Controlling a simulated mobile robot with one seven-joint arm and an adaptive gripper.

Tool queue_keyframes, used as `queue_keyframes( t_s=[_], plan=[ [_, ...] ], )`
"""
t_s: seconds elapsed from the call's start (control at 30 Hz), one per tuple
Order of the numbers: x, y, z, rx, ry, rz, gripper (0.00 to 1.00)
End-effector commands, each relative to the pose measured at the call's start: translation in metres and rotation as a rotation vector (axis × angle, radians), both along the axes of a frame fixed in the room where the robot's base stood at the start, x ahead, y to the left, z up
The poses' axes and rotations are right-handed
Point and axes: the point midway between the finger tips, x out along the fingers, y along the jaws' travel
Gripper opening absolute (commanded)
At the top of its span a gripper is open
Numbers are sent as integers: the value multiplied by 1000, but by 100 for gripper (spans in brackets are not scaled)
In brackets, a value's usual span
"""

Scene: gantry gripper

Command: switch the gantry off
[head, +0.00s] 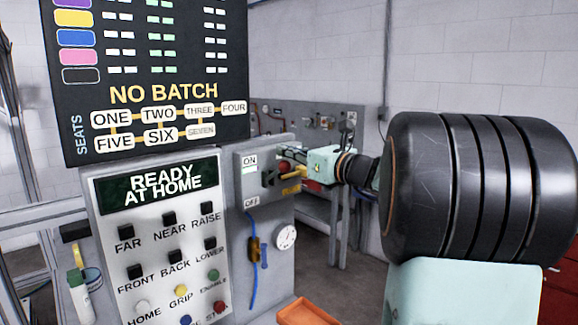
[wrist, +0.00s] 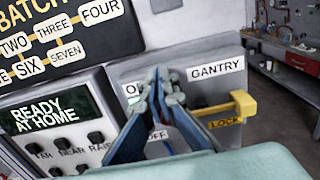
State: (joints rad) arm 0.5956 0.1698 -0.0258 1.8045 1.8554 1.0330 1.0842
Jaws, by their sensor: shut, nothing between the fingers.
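The grey gantry switch box (head: 245,188) is right of the control panel, with an ON label (head: 250,161) above and an OFF label (head: 251,201) below. In the wrist view the box shows a GANTRY label (wrist: 216,70), the OFF label (wrist: 157,136) and a yellow LOCK tab (wrist: 243,103). My gripper (wrist: 166,82) is shut and empty, in front of the box face between the labels; in the head view it comes in from the right. The fingers hide the middle of the face, so I cannot tell the switch handle's position or whether they touch it.
The control panel (head: 105,228) reads READY AT HOME and has several buttons. The dark board (head: 84,145) above it reads NO BATCH. A gauge (head: 286,236) and a blue cable (head: 251,280) are below the box. An orange tray (head: 297,313) is at the bottom.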

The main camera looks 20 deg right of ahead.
Motion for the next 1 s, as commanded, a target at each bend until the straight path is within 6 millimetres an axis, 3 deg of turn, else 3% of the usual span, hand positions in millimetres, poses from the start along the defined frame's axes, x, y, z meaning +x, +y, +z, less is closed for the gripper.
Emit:
queue_keyframes(
  t_s=[1.0],
  plan=[
    [1,1,-73,1,1,1,0]
  ],
)
